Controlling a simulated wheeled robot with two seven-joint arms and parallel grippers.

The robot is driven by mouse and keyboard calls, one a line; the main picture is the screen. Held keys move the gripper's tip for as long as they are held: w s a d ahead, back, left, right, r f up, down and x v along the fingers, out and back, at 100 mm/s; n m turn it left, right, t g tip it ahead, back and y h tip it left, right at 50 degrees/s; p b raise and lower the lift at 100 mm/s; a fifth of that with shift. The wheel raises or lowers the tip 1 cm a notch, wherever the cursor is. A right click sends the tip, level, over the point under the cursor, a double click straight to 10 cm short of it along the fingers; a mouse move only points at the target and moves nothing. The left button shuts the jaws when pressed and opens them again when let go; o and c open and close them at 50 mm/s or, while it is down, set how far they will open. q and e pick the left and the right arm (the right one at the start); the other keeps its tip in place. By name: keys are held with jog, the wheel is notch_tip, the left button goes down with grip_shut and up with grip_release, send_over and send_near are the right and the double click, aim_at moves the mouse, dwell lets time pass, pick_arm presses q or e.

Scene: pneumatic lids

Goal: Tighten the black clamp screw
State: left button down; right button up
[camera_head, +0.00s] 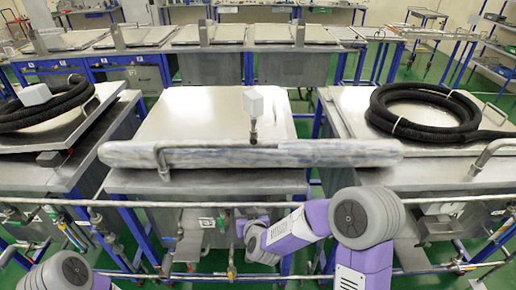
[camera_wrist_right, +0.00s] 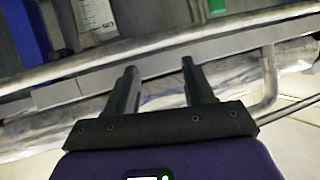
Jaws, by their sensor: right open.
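I cannot make out a black clamp screw for certain. A small black fitting (camera_head: 253,131) stands under a pale grey block at the front of the middle lid (camera_head: 195,112), and it may be the screw. My right gripper (camera_head: 240,228) is below the front rail, under the middle station, and is small in the head view. In the right wrist view its two dark fingers (camera_wrist_right: 158,70) are apart with nothing between them. They point towards a metal bar (camera_wrist_right: 150,50), with a plastic-wrapped roll close by. My left gripper is out of view; only part of the left arm shows at lower left.
A plastic-wrapped roll (camera_head: 250,154) lies across the middle station behind a bent metal handle. Black hose coils (camera_head: 425,92) lie on the right station and on the left one. A long pipe rail (camera_head: 130,203) runs across the front, with valves and fittings below it.

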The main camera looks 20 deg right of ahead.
aim_at(254, 143)
notch_tip(254, 143, up, 20)
jog(key=w+d+m+t+h, duration=0.2)
jog(key=d+t+h, duration=0.1)
jog(key=t+h, duration=0.2)
jog(key=x, duration=0.5)
jog(key=shift+w+d+r, duration=0.15)
jog(key=shift+r, duration=0.05)
jog(key=shift+x, duration=0.8)
grip_shut()
